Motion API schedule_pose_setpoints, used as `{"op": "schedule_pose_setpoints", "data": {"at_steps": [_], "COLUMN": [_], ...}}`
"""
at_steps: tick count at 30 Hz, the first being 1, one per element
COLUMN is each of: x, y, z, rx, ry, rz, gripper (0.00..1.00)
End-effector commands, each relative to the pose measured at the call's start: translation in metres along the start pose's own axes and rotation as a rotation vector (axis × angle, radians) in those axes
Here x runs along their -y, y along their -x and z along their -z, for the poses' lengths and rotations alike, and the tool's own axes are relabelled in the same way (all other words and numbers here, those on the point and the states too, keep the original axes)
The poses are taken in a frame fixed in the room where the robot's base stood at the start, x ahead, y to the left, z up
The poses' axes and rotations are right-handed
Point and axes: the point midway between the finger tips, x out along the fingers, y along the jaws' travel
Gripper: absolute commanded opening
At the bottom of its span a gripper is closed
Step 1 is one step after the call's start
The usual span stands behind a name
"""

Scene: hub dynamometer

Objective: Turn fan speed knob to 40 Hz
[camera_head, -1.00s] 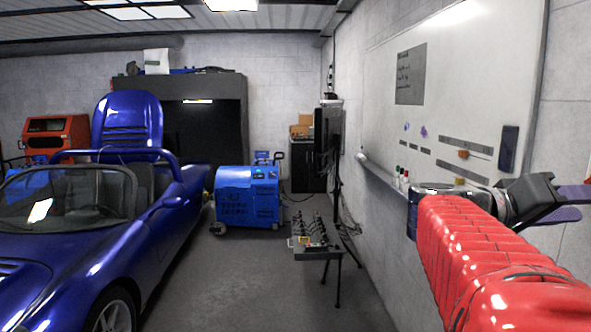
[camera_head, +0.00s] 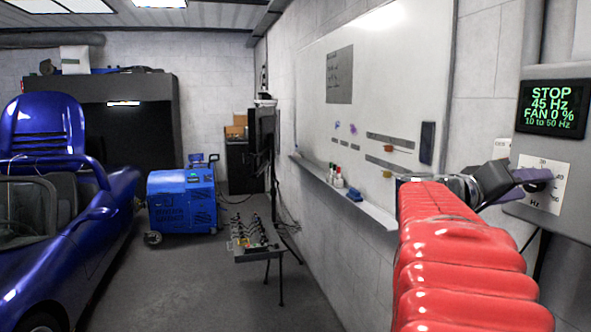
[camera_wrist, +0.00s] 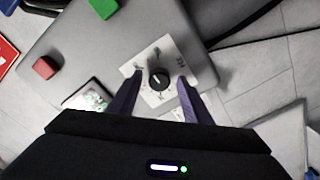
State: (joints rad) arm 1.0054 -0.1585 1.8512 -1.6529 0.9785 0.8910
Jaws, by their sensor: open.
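The fan speed knob (camera_wrist: 159,79) is black and round with a white pointer line. It sits on a white dial plate (camera_wrist: 151,97) on a grey control box (camera_wrist: 101,47). My gripper (camera_wrist: 160,78) is open, its two purple fingers on either side of the knob in the wrist view; I cannot tell whether they touch it. In the head view my gripper (camera_head: 540,180) is in front of the dial plate (camera_head: 551,197) and hides the knob. The box's display (camera_head: 552,108) reads STOP, 45 Hz, FAN 0 %, 10 to 50 Hz.
A red button (camera_wrist: 45,68) and a green button (camera_wrist: 103,8) are on the same box. A whiteboard (camera_head: 380,90) with a marker ledge (camera_head: 345,193) runs along the right wall. A blue car (camera_head: 60,230) stands at left. A small table (camera_head: 262,255) stands mid-floor.

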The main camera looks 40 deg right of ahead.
Motion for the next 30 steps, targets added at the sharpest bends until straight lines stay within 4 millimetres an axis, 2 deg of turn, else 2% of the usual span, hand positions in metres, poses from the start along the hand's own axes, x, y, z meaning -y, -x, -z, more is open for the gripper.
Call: {"op": "schedule_pose_setpoints", "data": {"at_steps": [9, 27, 30], "x": [-0.0001, 0.0004, 0.0006], "y": [-0.0027, -0.0024, -0.0024], "z": [0.0001, 0.0, -0.0001], "rx": [-0.001, 0.0, 0.0], "ry": [0.0, 0.0, 0.002], "rz": [0.0, 0.001, 0.001], "gripper": [0.45, 0.04, 0.04]}}
